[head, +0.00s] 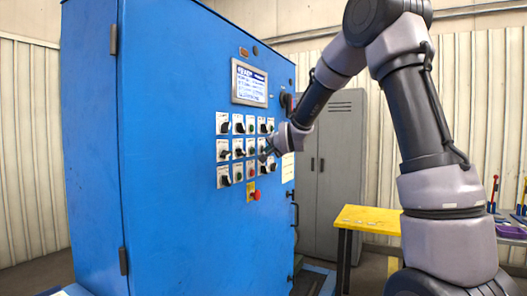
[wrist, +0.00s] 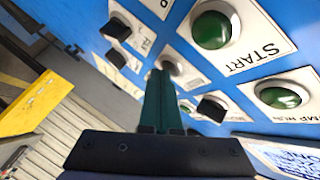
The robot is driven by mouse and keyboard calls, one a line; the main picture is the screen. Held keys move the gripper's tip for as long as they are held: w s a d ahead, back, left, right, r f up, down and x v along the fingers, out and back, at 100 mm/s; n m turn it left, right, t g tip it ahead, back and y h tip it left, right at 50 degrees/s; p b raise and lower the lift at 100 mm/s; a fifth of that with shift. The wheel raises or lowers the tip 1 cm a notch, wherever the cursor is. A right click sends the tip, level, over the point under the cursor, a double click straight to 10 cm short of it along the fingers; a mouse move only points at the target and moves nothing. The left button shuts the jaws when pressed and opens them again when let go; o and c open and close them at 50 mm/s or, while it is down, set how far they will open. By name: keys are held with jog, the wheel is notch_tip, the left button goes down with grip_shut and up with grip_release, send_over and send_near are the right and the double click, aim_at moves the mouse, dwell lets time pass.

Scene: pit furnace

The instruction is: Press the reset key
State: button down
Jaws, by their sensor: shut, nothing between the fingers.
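The blue control cabinet (head: 185,120) carries a grid of labelled switches and buttons. My gripper (head: 267,151) is at the right part of this grid in the head view. In the wrist view my gripper (wrist: 160,74) is shut and empty, its teal fingers pointing at the panel. The fingertips overlap a pale plate with a round grey part (wrist: 174,66); its label is mostly hidden. I cannot tell whether the tips touch it. No label reading reset is legible, so I cannot tell which control is the reset key.
Beside the fingers are a green START button (wrist: 211,30), a green round part labelled PUMP RUN (wrist: 280,97) and black switches (wrist: 117,28). A lit screen (head: 250,83) sits above the grid, a red button (head: 256,195) below. A yellow-topped table (head: 368,219) stands right of the cabinet.

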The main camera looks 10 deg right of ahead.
jog(key=shift+s+d, duration=0.5)
jog(key=shift+d, duration=0.1)
jog(key=shift+d, duration=0.1)
jog(key=s+d, duration=0.1)
jog(key=d, duration=0.1)
jog(key=s+d, duration=0.1)
jog(key=s, duration=0.1)
jog(key=shift+d, duration=0.4)
dwell(0.6)
jog(key=s+d+r+n+g+h, duration=0.1)
jog(key=s+d+g, duration=0.15)
jog(key=s, duration=0.65)
jog(key=s+d+r+n+g+h, duration=0.1)
jog(key=s+d+g, duration=0.15)
jog(key=s, duration=0.65)
jog(key=s+f+n+g+y, duration=0.1)
jog(key=s+f+n+g, duration=0.2)
jog(key=s, duration=1.7)
jog(key=shift+f+n, duration=0.3)
jog(key=shift+f, duration=0.4)
